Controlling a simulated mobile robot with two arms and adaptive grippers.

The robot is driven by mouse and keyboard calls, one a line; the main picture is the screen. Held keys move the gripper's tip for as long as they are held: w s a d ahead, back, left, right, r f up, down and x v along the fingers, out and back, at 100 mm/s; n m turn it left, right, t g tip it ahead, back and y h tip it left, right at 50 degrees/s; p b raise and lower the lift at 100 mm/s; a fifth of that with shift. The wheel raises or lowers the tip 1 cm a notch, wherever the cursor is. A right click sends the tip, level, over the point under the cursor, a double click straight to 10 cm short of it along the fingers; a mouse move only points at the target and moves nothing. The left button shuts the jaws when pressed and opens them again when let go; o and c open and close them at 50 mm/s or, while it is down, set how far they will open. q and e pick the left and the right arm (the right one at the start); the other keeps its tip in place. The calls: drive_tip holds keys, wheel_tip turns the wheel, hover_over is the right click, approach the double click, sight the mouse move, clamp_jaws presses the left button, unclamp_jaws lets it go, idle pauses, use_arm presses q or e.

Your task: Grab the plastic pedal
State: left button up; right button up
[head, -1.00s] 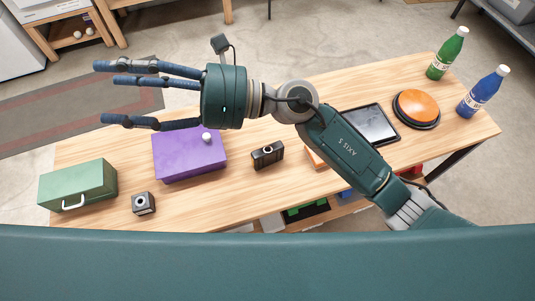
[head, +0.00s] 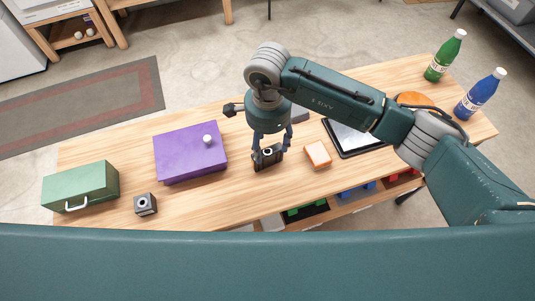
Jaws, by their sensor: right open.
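A small black block-shaped object (head: 268,158) with a pale round spot on top stands on the wooden table; I cannot tell for certain that it is the plastic pedal. My right gripper (head: 271,147) is directly above it, pointing down and open. Its dark fingers come down on the left and right of the black object and partly cover it. I cannot tell whether they touch it. My left gripper is not in view.
On the table (head: 225,195), a purple box (head: 188,155) with a knob stands left, near a grey cube (head: 145,204) and green case (head: 82,186).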

sight(268, 154)
wheel_tip(268, 154, down, 5)
drive_tip(key=p, duration=0.3)
drive_tip(key=shift+d+r, duration=0.1)
drive_tip(key=shift+r, duration=0.05)
drive_tip(key=shift+f, duration=0.55)
drive_tip(key=c, duration=1.3)
drive_tip(key=shift+c, duration=0.3)
drive_tip(key=shift+r, duration=0.1)
